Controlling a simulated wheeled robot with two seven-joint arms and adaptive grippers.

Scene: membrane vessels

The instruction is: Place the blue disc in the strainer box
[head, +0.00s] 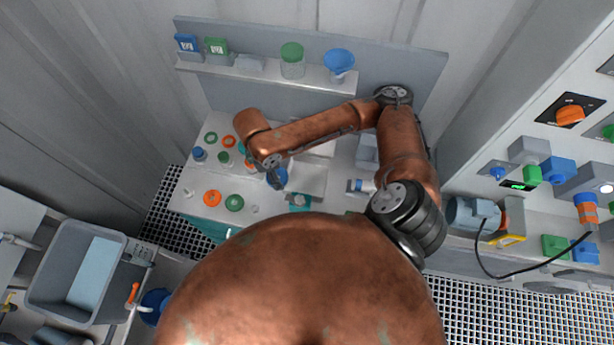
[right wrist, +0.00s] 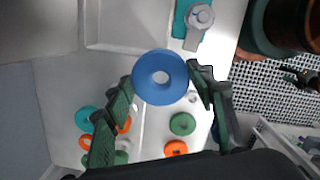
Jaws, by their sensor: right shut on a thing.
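The blue disc (right wrist: 160,94), a thick ring with a round central hole, sits between the two green-padded fingertips of my right gripper (right wrist: 160,74), which is shut on it. In the head view the blue disc (head: 281,177) shows partly behind my right gripper (head: 275,177), over the white worktable. A pale shallow tray (right wrist: 125,25) lies beyond the disc in the right wrist view; it also shows in the head view (head: 308,180). I cannot tell whether this is the strainer box. My left gripper is not in view.
Several orange, green and teal rings lie on the worktable, including an orange ring (head: 212,198) and a green ring (head: 234,203). A shelf (head: 260,70) behind holds a green-lidded jar (head: 292,60) and a blue funnel (head: 339,62). A grey basin (head: 75,270) is at lower left.

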